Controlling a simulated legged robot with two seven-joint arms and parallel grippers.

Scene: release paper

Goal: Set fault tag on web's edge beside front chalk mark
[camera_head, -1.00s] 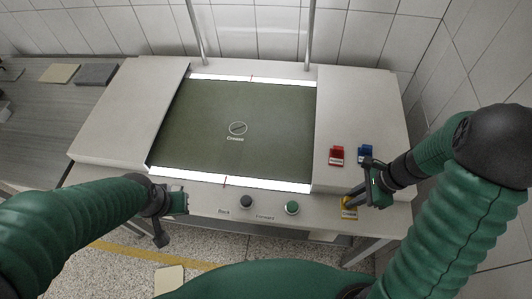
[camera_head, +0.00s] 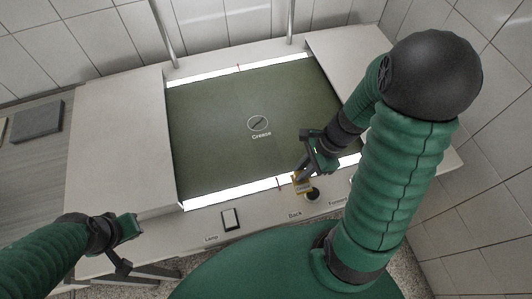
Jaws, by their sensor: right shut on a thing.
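The green web (camera_head: 215,130) lies on the machine between two bright strips, with a circle labelled "Crease" (camera_head: 259,124) in its middle. A thin red mark (camera_head: 279,183) crosses the front bright strip (camera_head: 235,194); another red mark (camera_head: 238,68) is on the back strip. My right gripper (camera_head: 302,178) is shut on a yellow tag (camera_head: 302,187), at the front strip just right of the front red mark. Whether the tag touches the surface I cannot tell. My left gripper (camera_head: 126,247) is open and empty, off the machine's front left.
A lamp switch (camera_head: 231,219) and a dark Back button (camera_head: 313,194) sit on the front panel, the button close below the tag. My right arm hides the panel's right part. A grey block (camera_head: 37,120) lies on the left bench. A tiled wall stands close at right.

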